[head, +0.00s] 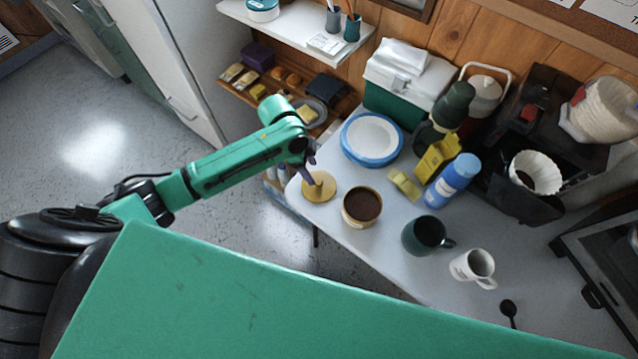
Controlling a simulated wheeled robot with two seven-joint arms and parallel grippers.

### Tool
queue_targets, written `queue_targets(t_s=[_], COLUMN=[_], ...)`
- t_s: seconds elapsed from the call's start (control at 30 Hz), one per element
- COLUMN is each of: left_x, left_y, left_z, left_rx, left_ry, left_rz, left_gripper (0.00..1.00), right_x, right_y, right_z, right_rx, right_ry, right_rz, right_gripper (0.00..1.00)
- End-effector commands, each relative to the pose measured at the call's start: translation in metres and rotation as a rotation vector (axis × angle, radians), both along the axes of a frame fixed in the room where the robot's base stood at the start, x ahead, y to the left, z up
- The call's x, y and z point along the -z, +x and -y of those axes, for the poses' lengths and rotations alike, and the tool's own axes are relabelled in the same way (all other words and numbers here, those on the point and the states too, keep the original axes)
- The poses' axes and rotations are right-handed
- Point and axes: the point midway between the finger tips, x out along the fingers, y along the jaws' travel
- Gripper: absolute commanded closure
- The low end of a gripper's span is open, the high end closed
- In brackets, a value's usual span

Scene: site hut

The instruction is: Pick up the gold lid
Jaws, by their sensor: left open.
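The gold lid (312,193) is a flat round disc lying on the left end of the white table (390,261). My left gripper (312,176) is open just above the lid, reaching down from the left. Its fingers are small and dark here, so I cannot tell whether they touch the lid. A gold tin (351,220) stands open right of the lid, with dark brown contents. My right gripper is not in view.
A blue-rimmed plate stack (347,149) is behind the lid. A dark green mug (410,247), a white mug (461,267), a yellow carton (432,159), a blue canister (450,184) and a black spoon (508,309) are farther right. The table's left edge is close to the lid.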

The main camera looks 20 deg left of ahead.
Motion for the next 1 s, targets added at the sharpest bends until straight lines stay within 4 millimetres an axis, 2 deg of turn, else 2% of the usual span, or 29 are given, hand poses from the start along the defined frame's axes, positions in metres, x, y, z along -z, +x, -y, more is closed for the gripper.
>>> queue_targets(t_s=[0.17, 0.33, 0.57, 0.6, 0.67, 0.7, 0.77, 1.0], left_x=[0.020, 0.053, 0.060, 0.060, 0.059, 0.059, 0.059, 0.059], left_y=[0.000, 0.001, 0.002, 0.002, 0.002, 0.002, 0.002, 0.002], left_z=[0.008, 0.018, 0.019, 0.019, 0.019, 0.019, 0.019, 0.019], left_rx=[-0.001, -0.002, -0.001, -0.001, -0.001, -0.001, -0.001, -0.002], left_ry=[-0.001, -0.001, 0.000, 0.000, 0.000, 0.000, 0.000, 0.000], left_rz=[-0.002, 0.000, 0.003, 0.003, 0.003, 0.003, 0.003, 0.003], left_gripper=[0.39, 0.39, 0.39, 0.42, 0.65, 0.81, 1.00, 1.00], right_x=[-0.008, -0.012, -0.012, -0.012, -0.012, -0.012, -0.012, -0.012], right_y=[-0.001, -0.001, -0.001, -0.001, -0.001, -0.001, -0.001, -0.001], right_z=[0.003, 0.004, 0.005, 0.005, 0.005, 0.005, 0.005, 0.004], right_rx=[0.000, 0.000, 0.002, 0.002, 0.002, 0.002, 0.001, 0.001], right_ry=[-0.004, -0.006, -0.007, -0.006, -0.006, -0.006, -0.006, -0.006], right_rz=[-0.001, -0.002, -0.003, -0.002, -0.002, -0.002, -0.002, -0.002], right_gripper=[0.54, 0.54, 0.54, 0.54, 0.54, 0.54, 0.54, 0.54])
